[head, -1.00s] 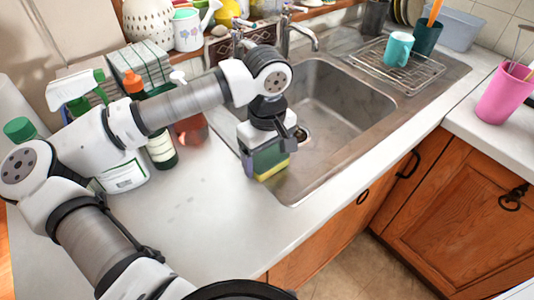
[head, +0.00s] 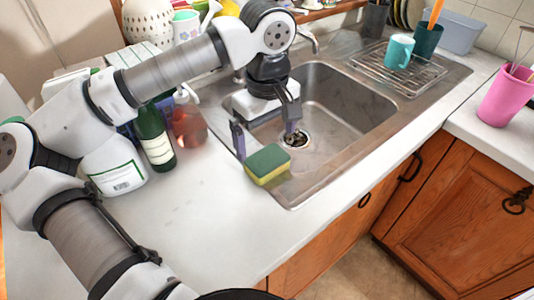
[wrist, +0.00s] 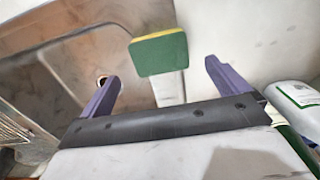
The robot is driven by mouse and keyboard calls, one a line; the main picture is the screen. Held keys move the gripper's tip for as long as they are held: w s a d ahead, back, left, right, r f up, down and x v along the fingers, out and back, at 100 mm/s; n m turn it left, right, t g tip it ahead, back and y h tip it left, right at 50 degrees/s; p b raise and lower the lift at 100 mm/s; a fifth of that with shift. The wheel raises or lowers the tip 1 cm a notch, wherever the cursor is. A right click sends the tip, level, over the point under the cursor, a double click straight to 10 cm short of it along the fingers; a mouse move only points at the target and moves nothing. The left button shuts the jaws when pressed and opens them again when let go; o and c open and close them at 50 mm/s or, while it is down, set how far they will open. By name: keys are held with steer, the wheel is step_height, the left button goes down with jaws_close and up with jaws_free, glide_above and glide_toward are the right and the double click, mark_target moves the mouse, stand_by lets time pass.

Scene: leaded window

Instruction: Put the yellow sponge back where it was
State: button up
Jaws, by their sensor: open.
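The yellow sponge (head: 268,165) has a green top layer. It lies at the left front edge of the sink, by the white counter. In the wrist view the sponge (wrist: 158,53) appears ahead of the fingers, with its green face showing and a thin yellow edge. My gripper (head: 265,138) is open and empty above and behind the sponge, over the sink's left side. In the wrist view its two purple fingers (wrist: 158,85) are spread wide, and the sponge lies beyond their tips, apart from them.
The steel sink (head: 345,105) has an empty basin with a drain (head: 296,139). A green bottle (head: 155,138), a reddish soap bottle (head: 188,125) and a white container (head: 118,168) stand left of the gripper. A teal mug (head: 398,50) sits on the rack. The front counter is clear.

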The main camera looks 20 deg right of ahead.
mark_target(267, 159)
step_height(267, 159, up, 5)
steer(key=shift+r+b, duration=0.1)
steer(key=shift+b, duration=0.2)
stand_by(0.4)
